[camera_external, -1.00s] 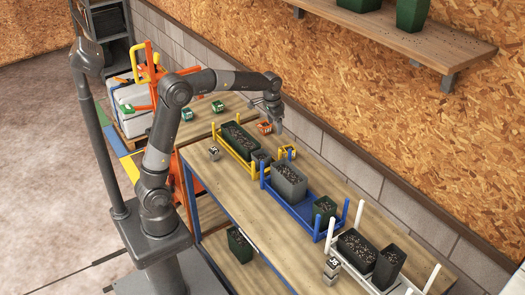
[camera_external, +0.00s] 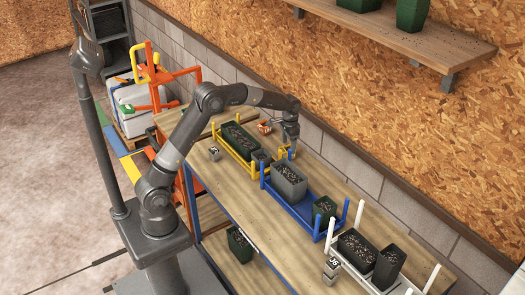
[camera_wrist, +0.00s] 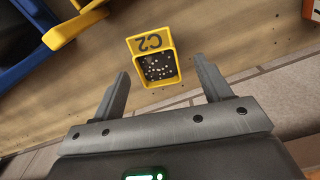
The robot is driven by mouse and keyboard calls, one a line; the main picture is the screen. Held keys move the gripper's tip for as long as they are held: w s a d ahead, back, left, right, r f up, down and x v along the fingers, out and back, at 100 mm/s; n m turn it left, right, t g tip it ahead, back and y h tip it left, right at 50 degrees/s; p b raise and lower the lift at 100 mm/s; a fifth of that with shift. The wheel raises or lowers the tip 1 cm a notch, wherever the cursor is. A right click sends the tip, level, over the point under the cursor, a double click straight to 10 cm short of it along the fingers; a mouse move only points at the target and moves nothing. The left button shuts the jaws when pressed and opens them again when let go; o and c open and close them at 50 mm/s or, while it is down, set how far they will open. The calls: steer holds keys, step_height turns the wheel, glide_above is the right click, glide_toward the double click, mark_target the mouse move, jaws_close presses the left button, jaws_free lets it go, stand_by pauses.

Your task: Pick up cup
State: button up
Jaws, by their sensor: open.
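A small yellow cup marked C2 (camera_wrist: 152,43), holding dark, speckled soil, stands on the wooden bench. In the wrist view it lies between and just ahead of the fingers of my gripper (camera_wrist: 161,70), which are open and empty. In the external view my gripper (camera_external: 290,150) points down over the yellow cup (camera_external: 283,154), partly hiding it. Whether the fingertips are level with the cup is hard to tell.
The yellow rack (camera_external: 221,142) with dark planters and the blue rack (camera_external: 294,207) stand close by on the bench (camera_external: 247,217). An orange cup (camera_external: 265,127) is behind. A white rack (camera_external: 352,272) stands nearer the camera. The block wall (camera_external: 345,159) runs close behind the bench.

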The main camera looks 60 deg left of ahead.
step_height(320, 180, down, 5)
steer(key=shift+s+d, duration=0.1)
steer(key=shift+s, duration=0.05)
steer(key=shift+c, duration=0.4)
steer(key=c, duration=1)
steer(key=shift+r, duration=0.1)
